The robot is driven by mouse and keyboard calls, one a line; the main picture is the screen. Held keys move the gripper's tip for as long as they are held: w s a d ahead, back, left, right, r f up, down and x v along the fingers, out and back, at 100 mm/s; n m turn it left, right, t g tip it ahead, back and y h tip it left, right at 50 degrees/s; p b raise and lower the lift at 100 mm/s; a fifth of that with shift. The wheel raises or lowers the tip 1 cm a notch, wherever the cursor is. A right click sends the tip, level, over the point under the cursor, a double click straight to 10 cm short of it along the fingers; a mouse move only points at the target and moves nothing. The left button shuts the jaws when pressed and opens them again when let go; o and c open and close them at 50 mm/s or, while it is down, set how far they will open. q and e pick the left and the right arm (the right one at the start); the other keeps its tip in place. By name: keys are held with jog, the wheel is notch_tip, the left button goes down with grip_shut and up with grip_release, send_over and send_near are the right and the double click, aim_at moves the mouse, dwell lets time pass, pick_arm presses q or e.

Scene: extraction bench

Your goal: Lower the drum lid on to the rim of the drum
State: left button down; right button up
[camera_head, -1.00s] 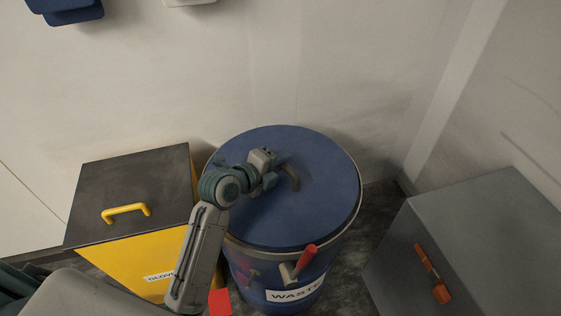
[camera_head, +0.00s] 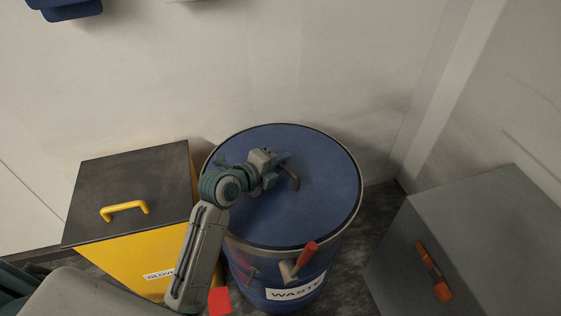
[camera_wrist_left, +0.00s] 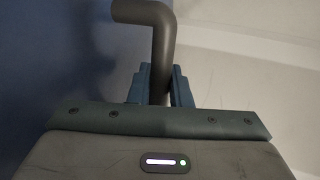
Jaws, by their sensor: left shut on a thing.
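The blue drum lid (camera_head: 320,190) lies across the top of the blue drum (camera_head: 255,270), which carries a "WASTE" label. The lid looks flat and level with the drum's rim (camera_head: 348,222); I cannot tell whether a small gap is left beneath it. My left gripper (camera_head: 284,170) is over the middle of the lid, shut on its grey bent handle (camera_head: 292,180). In the left wrist view, the handle (camera_wrist_left: 158,50) stands between the two fingers (camera_wrist_left: 158,88). My right gripper is not in view.
A yellow bin (camera_head: 130,264) with a dark lid (camera_head: 120,185) and yellow handle stands left of the drum. A grey box (camera_head: 470,235) with an orange handle (camera_head: 433,270) is at right. A red-handled lever (camera_head: 303,258) sticks out from the drum's front. Walls stand close behind.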

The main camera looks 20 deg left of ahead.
pick_arm(q)
jog(key=c, duration=1.3)
grip_release()
jog(key=shift+o, duration=0.2)
jog(key=shift+f, duration=0.15)
jog(key=v, duration=1.1)
jog(key=shift+w, duration=0.1)
